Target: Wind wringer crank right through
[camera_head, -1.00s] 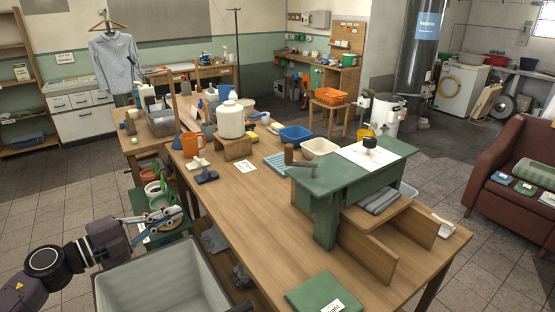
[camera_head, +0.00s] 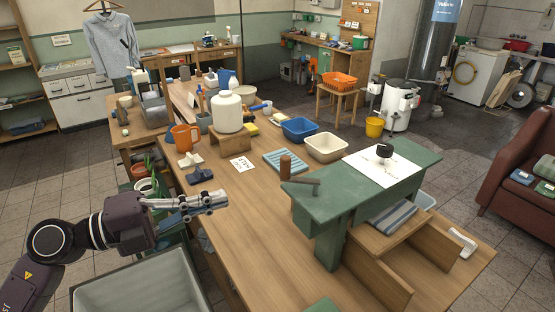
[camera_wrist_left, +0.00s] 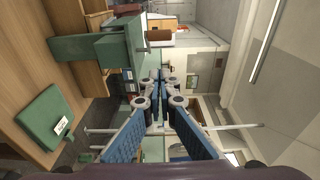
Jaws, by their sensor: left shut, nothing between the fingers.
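The crank has an upright brown wooden grip (camera_head: 285,166) on a flat grey arm (camera_head: 302,181). It sits at the left end of the green bench-like stand (camera_head: 335,199) on the wooden table. The brown grip also shows near the top of the left wrist view (camera_wrist_left: 158,34), beyond the green stand (camera_wrist_left: 100,48). My left gripper (camera_head: 222,198) is shut and empty. It hangs over the table's left edge, apart from the crank and to its left. Its closed blue-padded fingers show in the left wrist view (camera_wrist_left: 158,80). My right gripper is not in view.
A black knob (camera_head: 384,150) stands on white paper on the stand. A grey tub (camera_head: 135,285) is below my left arm. The table left of the stand is mostly clear.

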